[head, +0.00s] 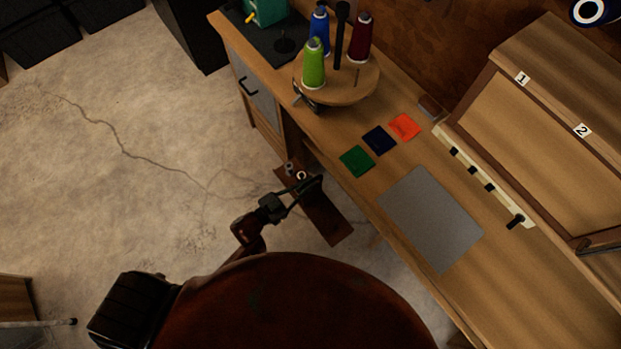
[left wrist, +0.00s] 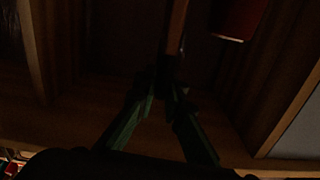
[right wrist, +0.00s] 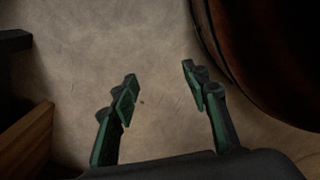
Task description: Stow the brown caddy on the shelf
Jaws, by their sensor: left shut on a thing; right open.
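The brown caddy (head: 325,218) hangs beside the front edge of the workbench, with small metallic and white items at its far end. My left gripper (head: 309,185) is above it and shut on it. In the left wrist view my left gripper (left wrist: 172,92) closes on a narrow brown bar, the caddy's handle (left wrist: 178,35); the rest of the caddy is too dark to make out. I cannot tell the shelf apart for sure in the dark wooden space under the bench. My right gripper (right wrist: 158,92) is open and empty over the bare floor.
The workbench (head: 350,125) carries a round spool stand (head: 340,90), coloured squares, a grey mat (head: 432,218) and a wooden cabinet (head: 555,130). A red object (left wrist: 240,18) shows in the left wrist view.

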